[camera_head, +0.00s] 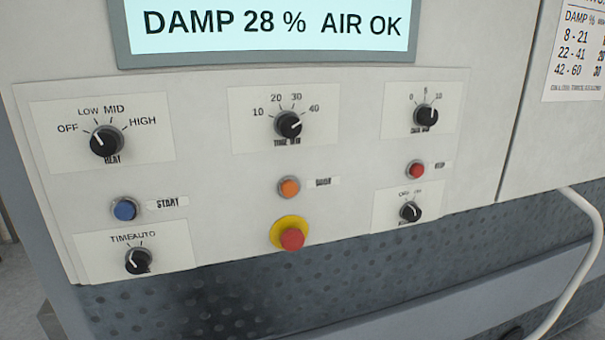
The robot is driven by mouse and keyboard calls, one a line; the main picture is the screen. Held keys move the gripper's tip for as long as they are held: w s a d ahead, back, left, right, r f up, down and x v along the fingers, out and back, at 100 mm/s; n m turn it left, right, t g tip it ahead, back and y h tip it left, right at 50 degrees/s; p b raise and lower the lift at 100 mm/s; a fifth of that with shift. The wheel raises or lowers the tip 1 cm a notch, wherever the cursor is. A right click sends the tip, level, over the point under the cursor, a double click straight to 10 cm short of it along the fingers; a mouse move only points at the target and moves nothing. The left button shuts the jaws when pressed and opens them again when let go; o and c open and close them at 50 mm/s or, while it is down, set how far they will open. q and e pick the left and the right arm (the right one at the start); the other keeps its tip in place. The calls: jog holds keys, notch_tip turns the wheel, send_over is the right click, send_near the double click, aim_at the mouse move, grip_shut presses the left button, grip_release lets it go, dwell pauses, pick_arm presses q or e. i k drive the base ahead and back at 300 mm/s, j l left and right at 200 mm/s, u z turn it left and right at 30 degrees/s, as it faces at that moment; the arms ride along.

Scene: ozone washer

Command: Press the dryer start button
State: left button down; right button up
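The dryer's control panel (210,195) fills the middle of the head view. The start button is a round blue button (124,209) in a metal ring at the panel's left, with a "START" label (167,202) to its right. It sits below the heat knob (105,141) and above a "TIME/AUTO" knob (138,261). Nothing covers it, and I cannot tell whether it is pressed. Neither of my grippers is in view.
An orange button (289,188) and a red mushroom button (291,238) on a yellow ring sit mid-panel. A small red button (416,170) is at right. The display (270,30) reads "DAMP 28 % AIR OK". A white hose (580,265) curves at right. The panel front is unobstructed.

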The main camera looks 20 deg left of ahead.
aim_at(123, 210)
jog(key=u, duration=1.4)
